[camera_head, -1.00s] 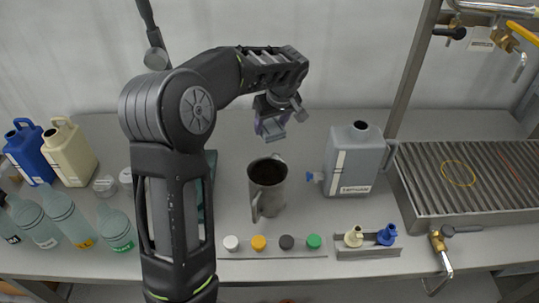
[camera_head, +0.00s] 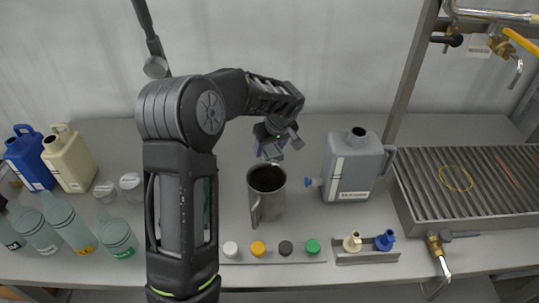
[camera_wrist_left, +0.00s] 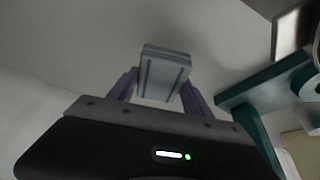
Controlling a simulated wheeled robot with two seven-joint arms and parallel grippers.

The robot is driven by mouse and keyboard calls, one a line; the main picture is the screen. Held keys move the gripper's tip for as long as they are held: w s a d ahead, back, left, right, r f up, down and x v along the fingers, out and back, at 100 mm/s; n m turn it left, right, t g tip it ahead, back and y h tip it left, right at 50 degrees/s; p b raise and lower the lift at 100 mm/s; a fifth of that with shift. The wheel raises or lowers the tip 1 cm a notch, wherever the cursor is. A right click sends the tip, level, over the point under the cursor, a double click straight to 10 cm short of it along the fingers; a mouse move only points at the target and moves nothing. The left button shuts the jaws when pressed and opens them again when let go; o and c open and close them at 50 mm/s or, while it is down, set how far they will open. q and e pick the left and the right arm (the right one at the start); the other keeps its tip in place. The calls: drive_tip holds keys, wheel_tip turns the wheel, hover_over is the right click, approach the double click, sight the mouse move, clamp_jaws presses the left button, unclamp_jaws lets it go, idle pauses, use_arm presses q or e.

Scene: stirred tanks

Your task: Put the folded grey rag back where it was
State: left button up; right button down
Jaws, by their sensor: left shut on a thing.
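The folded grey rag (camera_wrist_left: 163,72) is a small grey block with darker stripes, held between the two purple fingers of my left gripper (camera_wrist_left: 160,90) in the wrist view. In the head view my left gripper (camera_head: 270,148) points down, just behind the steel jug (camera_head: 267,195) and above the worktop. The rag (camera_head: 274,151) shows there only as a small grey patch between the fingers. I cannot tell whether it touches anything below. My right gripper is not in view.
A grey jerrycan (camera_head: 352,168) stands right of the jug, beside a slatted metal rack (camera_head: 460,185). Several coloured caps lie in a row in front. Blue (camera_head: 28,160) and cream (camera_head: 70,160) canisters and several bottles stand at left. The worktop behind the jug is clear.

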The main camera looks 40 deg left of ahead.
sight(271, 151)
use_arm(q)
wheel_tip(271, 151, down, 3)
drive_tip(key=shift+f+p, duration=0.1)
drive_tip(key=shift+p, duration=0.3)
drive_tip(key=shift+f, duration=0.3)
drive_tip(key=shift+f, duration=0.15)
drive_tip(key=o, duration=1.5)
drive_tip(key=shift+c, duration=0.2)
